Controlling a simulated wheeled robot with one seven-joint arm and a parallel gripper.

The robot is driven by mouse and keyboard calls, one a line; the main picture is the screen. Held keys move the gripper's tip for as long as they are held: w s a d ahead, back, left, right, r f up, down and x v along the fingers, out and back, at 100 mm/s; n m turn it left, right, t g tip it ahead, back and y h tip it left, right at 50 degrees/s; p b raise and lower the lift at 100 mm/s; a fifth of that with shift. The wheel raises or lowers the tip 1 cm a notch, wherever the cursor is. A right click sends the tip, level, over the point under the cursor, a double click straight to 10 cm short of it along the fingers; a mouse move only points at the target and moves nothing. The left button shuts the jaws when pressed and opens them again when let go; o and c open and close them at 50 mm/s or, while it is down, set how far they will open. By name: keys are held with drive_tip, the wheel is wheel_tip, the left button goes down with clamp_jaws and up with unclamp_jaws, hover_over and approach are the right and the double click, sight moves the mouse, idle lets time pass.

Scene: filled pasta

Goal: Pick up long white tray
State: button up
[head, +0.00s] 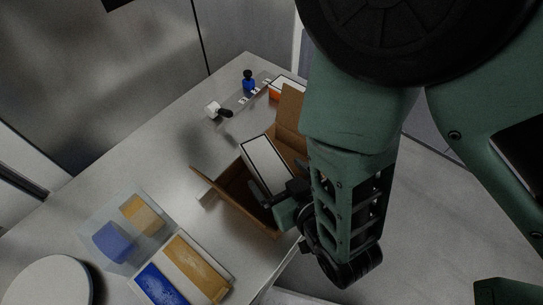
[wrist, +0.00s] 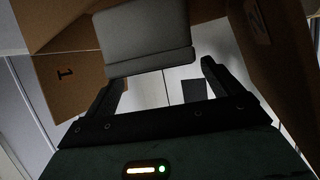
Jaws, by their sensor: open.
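A long white tray (head: 265,162) with a dark edge stands tilted in an open cardboard box (head: 235,207), its upper part showing and its lower part hidden by the box and my gripper. In the wrist view a pale grey-white block (wrist: 145,38), which seems to be this tray, is just beyond my fingers. My gripper (head: 271,196) is at the box opening, close to the tray's lower right end. In the wrist view my gripper (wrist: 160,77) is open, with nothing clearly held between the fingers. I cannot tell whether a finger touches the tray.
A clear container (head: 125,228) and a tray of blue and orange blocks (head: 232,278) are at front left. A blue bottle (head: 249,82) and a black-and-white item (head: 215,110) stand behind. The table's left middle is clear.

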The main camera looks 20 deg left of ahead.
sight(269, 165)
drive_tip(key=shift+p+x, duration=0.45)
drive_tip(key=shift+x, duration=1.05)
drive_tip(key=c, duration=1.3)
